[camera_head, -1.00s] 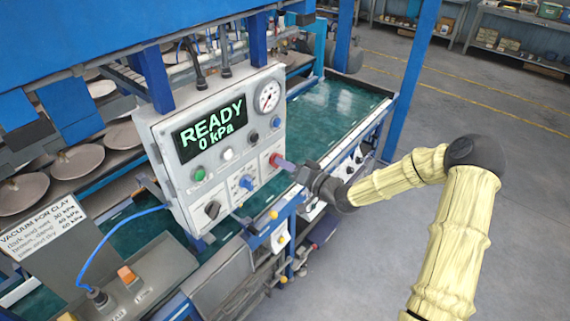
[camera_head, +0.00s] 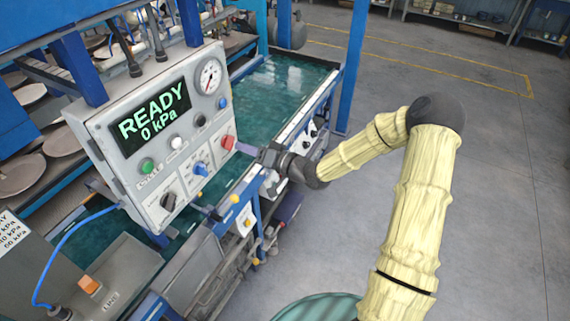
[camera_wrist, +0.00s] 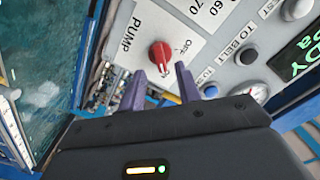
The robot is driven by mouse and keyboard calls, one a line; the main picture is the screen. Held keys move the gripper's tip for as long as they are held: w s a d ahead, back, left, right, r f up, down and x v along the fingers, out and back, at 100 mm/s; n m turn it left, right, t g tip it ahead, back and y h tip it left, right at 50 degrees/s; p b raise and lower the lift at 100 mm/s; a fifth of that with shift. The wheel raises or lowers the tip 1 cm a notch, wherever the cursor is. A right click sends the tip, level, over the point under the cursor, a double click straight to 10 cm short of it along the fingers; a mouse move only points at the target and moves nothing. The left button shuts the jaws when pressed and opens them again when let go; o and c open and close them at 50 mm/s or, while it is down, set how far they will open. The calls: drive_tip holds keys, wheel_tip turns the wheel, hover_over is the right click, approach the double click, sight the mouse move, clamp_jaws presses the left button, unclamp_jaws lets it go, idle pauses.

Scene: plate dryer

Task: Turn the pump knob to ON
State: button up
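The pump knob is red and sits on the white PUMP plate at the panel's lower right corner; it shows in the head view (camera_head: 228,142) and in the wrist view (camera_wrist: 160,52). An OFF mark is beside it in the wrist view; where the knob points is too small to tell surely. My gripper (camera_head: 243,149) is just right of the knob in the head view. In the wrist view my gripper (camera_wrist: 160,76) has its two purple fingers apart with nothing between their tips. The knob lies just beyond them, roughly in line with the gap. Contact cannot be told.
The control panel (camera_head: 108,122) has a display (camera_head: 152,118) reading READY 0 kPa, a gauge (camera_head: 210,76), a blue knob (camera_head: 201,169), a black knob (camera_head: 168,202) and several buttons. A green-surfaced bed (camera_head: 290,85) lies behind. Open floor is at right.

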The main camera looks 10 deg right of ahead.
drive_tip(key=b+v, duration=0.3)
drive_tip(key=v, duration=1.1)
drive_tip(key=shift+w+a, duration=0.1)
wheel_tip(320, 180, down, 8)
drive_tip(key=s+d+g+h, duration=0.2)
drive_tip(key=d+g+h, duration=0.15)
drive_tip(key=h, duration=0.75)
drive_tip(key=s+r+m+g+h, duration=0.1)
drive_tip(key=s+r+g+h, duration=0.2)
drive_tip(key=s, duration=1.1)
wheel_tip(320, 180, up, 2)
drive_tip(key=shift+r+g, duration=0.1)
drive_tip(key=shift+g, duration=0.85)
drive_tip(key=shift+a, duration=0.15)
